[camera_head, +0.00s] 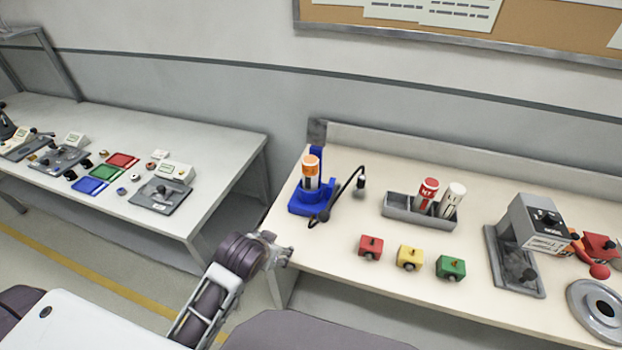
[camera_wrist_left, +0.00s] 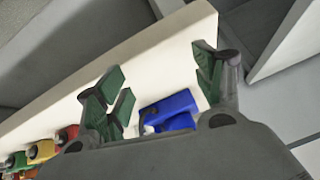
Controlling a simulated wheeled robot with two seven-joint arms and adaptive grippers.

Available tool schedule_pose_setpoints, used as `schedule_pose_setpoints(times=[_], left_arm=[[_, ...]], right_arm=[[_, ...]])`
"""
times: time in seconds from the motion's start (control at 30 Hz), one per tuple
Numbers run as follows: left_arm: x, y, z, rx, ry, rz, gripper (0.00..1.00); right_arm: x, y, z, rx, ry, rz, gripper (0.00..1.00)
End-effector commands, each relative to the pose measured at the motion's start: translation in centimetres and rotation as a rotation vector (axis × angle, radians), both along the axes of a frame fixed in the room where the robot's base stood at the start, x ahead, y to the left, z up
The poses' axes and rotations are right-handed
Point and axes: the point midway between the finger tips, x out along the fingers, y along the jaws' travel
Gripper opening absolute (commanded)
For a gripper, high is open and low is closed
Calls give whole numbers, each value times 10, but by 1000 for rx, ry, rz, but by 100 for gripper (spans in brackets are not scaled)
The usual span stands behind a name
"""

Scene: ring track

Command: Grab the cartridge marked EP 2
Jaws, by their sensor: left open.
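Several cartridges stand on the right-hand table, and I cannot read EP 2 on any of them. One orange and white cartridge (camera_head: 310,172) stands upright in a blue stand (camera_head: 312,203). A red cartridge (camera_head: 428,192) and a white cartridge (camera_head: 453,199) stand in a grey rack (camera_head: 400,208). My left gripper (camera_head: 287,252) is at the table's front left edge, in front of the blue stand, open and empty. In the left wrist view its green-padded fingers (camera_wrist_left: 160,85) are spread, with the blue stand (camera_wrist_left: 178,108) showing between and beyond them. My right gripper is not in view.
Red (camera_head: 370,246), yellow (camera_head: 409,257) and green (camera_head: 450,267) blocks line the table front. A black cable device (camera_head: 359,184) stands beside the blue stand. A grey machine (camera_head: 530,228) is at right. Another table (camera_head: 215,150) is at left, across a gap.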

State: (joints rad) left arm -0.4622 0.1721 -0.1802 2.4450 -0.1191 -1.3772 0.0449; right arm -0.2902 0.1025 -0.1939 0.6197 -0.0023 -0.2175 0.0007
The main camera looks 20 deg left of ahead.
Motion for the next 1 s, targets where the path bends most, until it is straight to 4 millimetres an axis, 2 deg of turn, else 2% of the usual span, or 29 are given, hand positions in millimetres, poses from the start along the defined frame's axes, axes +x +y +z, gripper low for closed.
schedule_pose_setpoints(times=[0.27, 0.37, 0.5, 0.7, 0.83, 1.0], left_arm=[[47, -5, 37, 44, -191, -24, 69], [72, -10, 64, 71, -311, -46, 69], [107, -21, 109, 112, -501, -87, 69], [142, -45, 179, 167, -769, -167, 69], [155, -64, 225, 203, -938, -234, 69], [161, -94, 281, 254, -1150, -340, 69]], right_arm=[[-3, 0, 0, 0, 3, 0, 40], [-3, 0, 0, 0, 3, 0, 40], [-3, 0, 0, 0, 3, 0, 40], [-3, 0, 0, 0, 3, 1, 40], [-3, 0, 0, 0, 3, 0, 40], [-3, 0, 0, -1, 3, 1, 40]])
